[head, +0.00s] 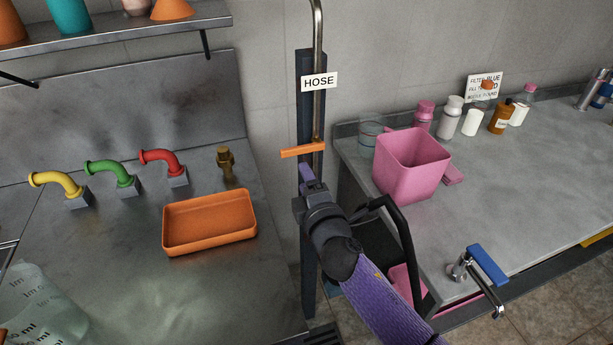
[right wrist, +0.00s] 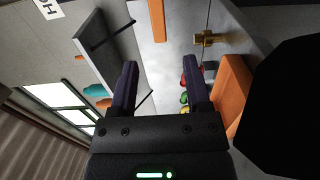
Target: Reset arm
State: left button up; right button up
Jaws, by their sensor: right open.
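My right arm comes in from the lower right of the head view with a purple sleeve. Its gripper (head: 306,172) is in front of the dark upright panel, just below the orange lever (head: 303,150) under the HOSE sign (head: 319,81). I cannot tell whether it touches the lever. In the right wrist view the two fingers of the gripper (right wrist: 160,75) stand well apart with nothing between them. My left gripper is not in view.
Left is a metal worktop with an orange tray (head: 210,222), a brass tap (head: 226,162) and yellow, green and red spouts (head: 160,163). Right is a counter with a pink bin (head: 411,163), several bottles and a blue-handled tap (head: 487,265). A shelf (head: 110,35) hangs upper left.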

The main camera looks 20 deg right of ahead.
jog(key=shift+s, duration=0.15)
jog(key=s+f+m+g, duration=0.25)
jog(key=s+f, duration=0.25)
jog(key=f, duration=0.4)
jog(key=s+f+m+g, duration=0.2)
jog(key=s+f+g, duration=0.15)
jog(key=f, duration=0.55)
jog(key=s+f+m+g, duration=0.25)
jog(key=s+f, duration=0.25)
jog(key=f, duration=0.4)
jog(key=s+f+m+g, duration=0.2)
jog(key=s+f+g, duration=0.1)
jog(key=s, duration=0.7)
jog(key=s+f+m+g, duration=0.3)
jog(key=s+f, duration=0.2)
jog(key=s, duration=0.5)
jog(key=s+f+m+g, duration=0.3)
jog(key=s+f, duration=0.1)
jog(key=s, duration=0.7)
jog(key=shift+d+f+y, duration=0.3)
jog(key=shift+d+y, duration=0.05)
jog(key=shift+y, duration=0.05)
jog(key=shift+s, duration=0.1)
